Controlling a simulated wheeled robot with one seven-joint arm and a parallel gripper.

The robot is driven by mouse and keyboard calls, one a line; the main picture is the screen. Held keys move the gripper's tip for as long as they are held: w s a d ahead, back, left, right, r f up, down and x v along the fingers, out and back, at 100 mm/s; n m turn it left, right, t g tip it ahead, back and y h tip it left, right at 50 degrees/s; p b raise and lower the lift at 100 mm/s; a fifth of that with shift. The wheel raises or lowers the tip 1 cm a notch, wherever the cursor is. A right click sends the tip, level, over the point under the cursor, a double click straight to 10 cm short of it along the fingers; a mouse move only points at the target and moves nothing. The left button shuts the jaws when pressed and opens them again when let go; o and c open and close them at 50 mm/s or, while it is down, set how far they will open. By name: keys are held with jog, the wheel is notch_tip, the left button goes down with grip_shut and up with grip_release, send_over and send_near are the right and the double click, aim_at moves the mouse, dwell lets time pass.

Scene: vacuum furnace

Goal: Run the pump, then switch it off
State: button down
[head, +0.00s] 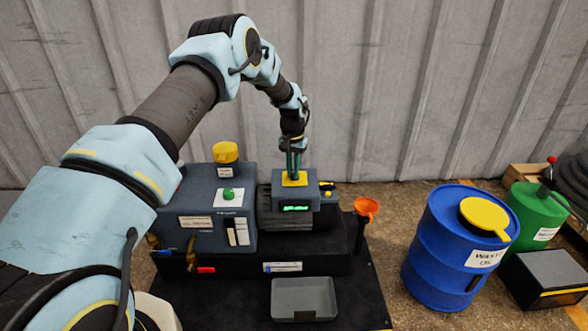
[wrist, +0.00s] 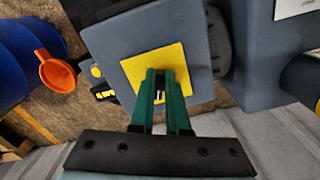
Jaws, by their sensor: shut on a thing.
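The pump (head: 200,222) is a dark blue-grey machine on a black base. Its right part is a box (head: 293,202) with a lit green display (head: 296,208) on the front and a yellow plate (head: 290,183) on top. The plate fills the middle of the wrist view (wrist: 140,68). My gripper (head: 293,170) points straight down onto the plate. In the wrist view its green fingers (wrist: 161,82) are shut on a small dark switch (wrist: 160,96), mostly hidden between them. A green button (head: 228,195) on a white plate sits on the pump's left part, apart from my gripper.
A yellow cap (head: 225,152) stands on the pump's left part. An orange funnel (head: 367,207) is right of the pump. An empty grey tray (head: 304,299) lies in front. A blue waste oil drum (head: 445,255) and a green can (head: 540,215) stand farther right. A corrugated wall is behind.

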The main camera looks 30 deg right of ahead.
jog(key=shift+w+m, duration=0.1)
jog(key=shift+m, duration=0.5)
jog(key=c, duration=0.9)
grip_release()
notch_tip(320, 180, up, 11)
jog(key=p, duration=0.1)
jog(key=shift+a+f, duration=0.1)
